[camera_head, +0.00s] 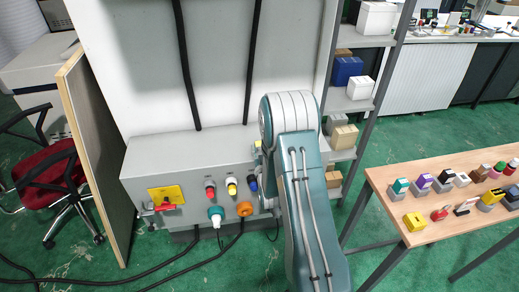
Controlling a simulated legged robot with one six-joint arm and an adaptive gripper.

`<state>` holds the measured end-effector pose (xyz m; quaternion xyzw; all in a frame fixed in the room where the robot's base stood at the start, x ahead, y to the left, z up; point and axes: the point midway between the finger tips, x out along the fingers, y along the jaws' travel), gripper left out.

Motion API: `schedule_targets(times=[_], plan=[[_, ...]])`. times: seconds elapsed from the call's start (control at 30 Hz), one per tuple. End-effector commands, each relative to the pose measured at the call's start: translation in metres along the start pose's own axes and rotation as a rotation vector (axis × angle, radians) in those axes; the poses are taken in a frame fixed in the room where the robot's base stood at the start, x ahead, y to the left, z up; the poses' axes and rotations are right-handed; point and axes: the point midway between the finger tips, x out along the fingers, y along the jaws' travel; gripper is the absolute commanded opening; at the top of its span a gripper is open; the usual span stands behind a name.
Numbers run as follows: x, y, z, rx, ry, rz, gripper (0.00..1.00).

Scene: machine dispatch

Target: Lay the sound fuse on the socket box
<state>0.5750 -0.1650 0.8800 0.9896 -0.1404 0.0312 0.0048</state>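The socket box (195,152) is the long grey box at the foot of a tall pale cabinet. Its front carries a yellow plate with a red switch handle (165,204), and red, yellow, blue, teal and orange connectors. My teal and white arm (305,195) rises in front of the box's right end and hides part of it. My gripper is not visible; the arm covers that area. A small yellow patch (258,146) shows beside the arm, too small to identify. I cannot make out a fuse for certain.
A wooden table (430,245) at right holds several small coloured parts, among them a yellow block (415,221) and a red part (440,214). A shelf with boxes (347,70) stands behind the arm. A wooden panel (98,165) and red chair (48,168) are left. Cables cross the floor.

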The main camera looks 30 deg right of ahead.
Motion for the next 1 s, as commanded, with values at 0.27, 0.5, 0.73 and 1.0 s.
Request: schedule_targets(times=[0.27, 0.5, 0.73, 1.0], plan=[[-0.025, -0.001, 0.015, -0.001, -0.046, -0.003, 0.76], [-0.075, -0.001, 0.01, -0.001, -0.034, -0.001, 0.76], [-0.113, -0.001, 0.004, -0.001, -0.013, 0.0, 0.76], [-0.124, 0.0, 0.0, -0.001, 0.001, 0.0, 0.76]])
